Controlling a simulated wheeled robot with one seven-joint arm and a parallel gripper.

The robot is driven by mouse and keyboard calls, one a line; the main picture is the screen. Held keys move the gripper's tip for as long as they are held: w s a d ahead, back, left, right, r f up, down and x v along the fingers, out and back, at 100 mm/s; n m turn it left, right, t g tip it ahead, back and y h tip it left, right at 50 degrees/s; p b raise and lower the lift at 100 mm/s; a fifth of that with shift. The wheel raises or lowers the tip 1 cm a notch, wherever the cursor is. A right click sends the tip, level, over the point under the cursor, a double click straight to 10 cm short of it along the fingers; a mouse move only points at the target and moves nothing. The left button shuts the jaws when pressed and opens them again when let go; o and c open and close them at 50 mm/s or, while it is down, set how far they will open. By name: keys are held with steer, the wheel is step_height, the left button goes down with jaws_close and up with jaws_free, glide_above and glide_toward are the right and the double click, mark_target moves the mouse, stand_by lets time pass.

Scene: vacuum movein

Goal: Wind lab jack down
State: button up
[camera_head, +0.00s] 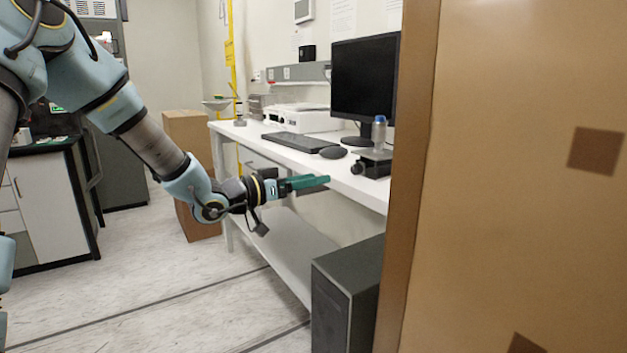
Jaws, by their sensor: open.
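The lab jack (373,168) is a small dark device near the front edge of the white bench (340,182), at its right end. It looks low, with its top plate close above its base. A dark round part, perhaps its knob, faces left. A clear bottle with a blue cap (379,132) stands upright on top. My gripper (320,184), with green fingers, is open and empty. It is in front of the bench edge, to the left of the jack, slightly lower in the picture and apart from it.
A large brown panel (520,180) fills the right side, close to the jack. A dark cabinet (345,290) stands below the bench. The floor at left is clear.

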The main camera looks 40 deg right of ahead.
mark_target(354, 170)
steer(key=d+m+p, duration=0.1)
steer(key=d, duration=0.2)
steer(key=d+m+p, duration=0.1)
steer(key=d+m, duration=0.1)
steer(key=d, duration=0.2)
steer(key=d+m+p, duration=0.1)
steer(key=d, duration=0.2)
steer(key=shift+s+d+r+m, duration=0.1)
steer(key=shift+s+d+m, duration=0.2)
steer(key=shift+d, duration=0.1)
stand_by(0.3)
jaws_close()
stand_by(0.6)
